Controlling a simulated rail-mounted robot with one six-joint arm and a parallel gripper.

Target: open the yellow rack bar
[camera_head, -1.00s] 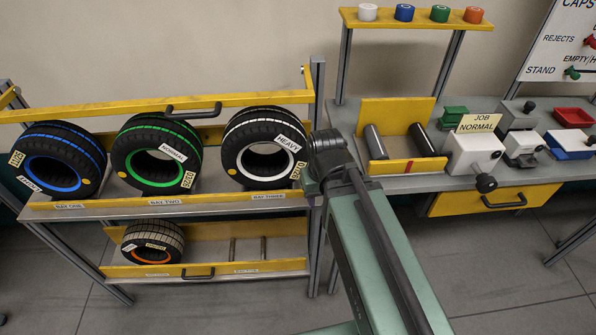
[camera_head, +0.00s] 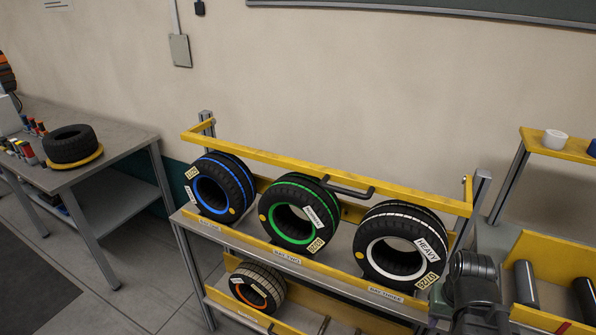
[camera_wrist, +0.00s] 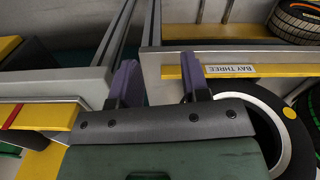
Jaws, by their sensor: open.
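The yellow rack bar (camera_head: 290,163) runs across the upper rack, level with the tyre tops, in the head view. A dark handle (camera_head: 348,187) is fixed near its middle. Behind and below the bar stand a blue-ringed tyre (camera_head: 233,178), a green-ringed tyre (camera_head: 324,208) and a white-ringed tyre (camera_head: 432,229). My gripper (camera_wrist: 160,82) is open and empty in the wrist view, beside the rack post near the BAY THREE label (camera_wrist: 230,69). It is apart from the bar, and I cannot make out the bar in that view. In the head view my fingertips are hidden.
An orange-ringed tyre (camera_head: 262,286) lies on the lower shelf. A grey bench (camera_head: 118,135) with a black tyre (camera_head: 68,143) stands at left. A yellow roller stand (camera_head: 550,255) is close on the right. Open floor lies between bench and rack.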

